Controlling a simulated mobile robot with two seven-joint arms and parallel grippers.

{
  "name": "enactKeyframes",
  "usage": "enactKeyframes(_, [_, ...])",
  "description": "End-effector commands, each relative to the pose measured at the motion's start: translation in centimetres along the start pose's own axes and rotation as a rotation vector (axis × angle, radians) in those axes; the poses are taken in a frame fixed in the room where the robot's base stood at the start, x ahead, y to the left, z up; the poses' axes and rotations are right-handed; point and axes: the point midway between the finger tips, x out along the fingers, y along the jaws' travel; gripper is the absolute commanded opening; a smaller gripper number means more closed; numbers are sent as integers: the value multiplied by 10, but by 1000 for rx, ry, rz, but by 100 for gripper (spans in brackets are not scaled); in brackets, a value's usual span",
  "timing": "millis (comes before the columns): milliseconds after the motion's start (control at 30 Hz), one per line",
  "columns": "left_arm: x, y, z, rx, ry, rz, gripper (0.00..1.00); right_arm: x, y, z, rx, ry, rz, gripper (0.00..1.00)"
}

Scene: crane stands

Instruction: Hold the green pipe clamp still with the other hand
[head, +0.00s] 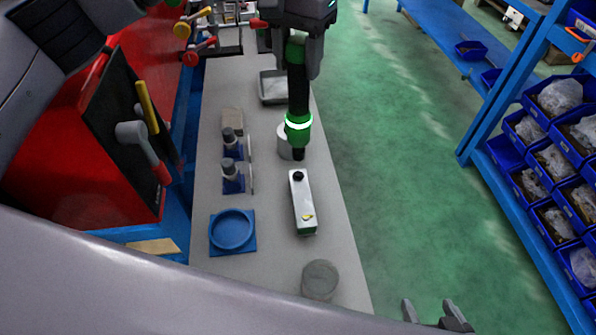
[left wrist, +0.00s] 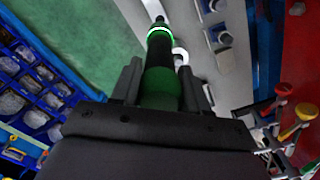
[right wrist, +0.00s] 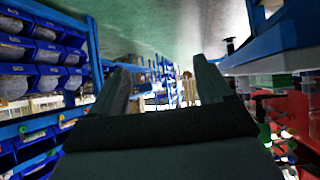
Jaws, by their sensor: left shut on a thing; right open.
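My left gripper (head: 300,52) is shut on a black and green cylindrical tool (head: 297,88) with a glowing green-white ring. The tool points down over the bench, its black tip in front of a pale round part. In the left wrist view the tool's green end (left wrist: 160,85) sits between the fingers. I cannot make out a green pipe clamp for certain. A white, long block (head: 303,205) with a black knob and a green end lies on the bench. My right gripper (head: 437,316) is open and empty, off the bench's right side; its fingers also show in the right wrist view (right wrist: 160,90).
The grey bench (head: 335,235) also carries a blue round dish (head: 231,229), a grey cylinder (head: 320,280), two small blue-based fixtures and a grey tray (head: 272,86). A tool board (head: 125,130) stands left. Blue shelving with bins (head: 540,190) stands right, beyond open green floor.

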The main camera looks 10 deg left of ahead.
Motion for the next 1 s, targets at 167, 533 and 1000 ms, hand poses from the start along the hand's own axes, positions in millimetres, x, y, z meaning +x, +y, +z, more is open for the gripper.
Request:
enactKeyframes(167, [-2, 0, 0, 0, 5, 1, 0, 2, -2, -1, -17, -2, -4, 62])
enactKeyframes(533, [-2, 0, 0, 0, 5, 1, 0, 50, -38, -41, -406, -36, -90, 62])
enactKeyframes(1000, [-2, 0, 0, 0, 5, 1, 0, 104, -94, -123, -1215, -56, -244, 62])
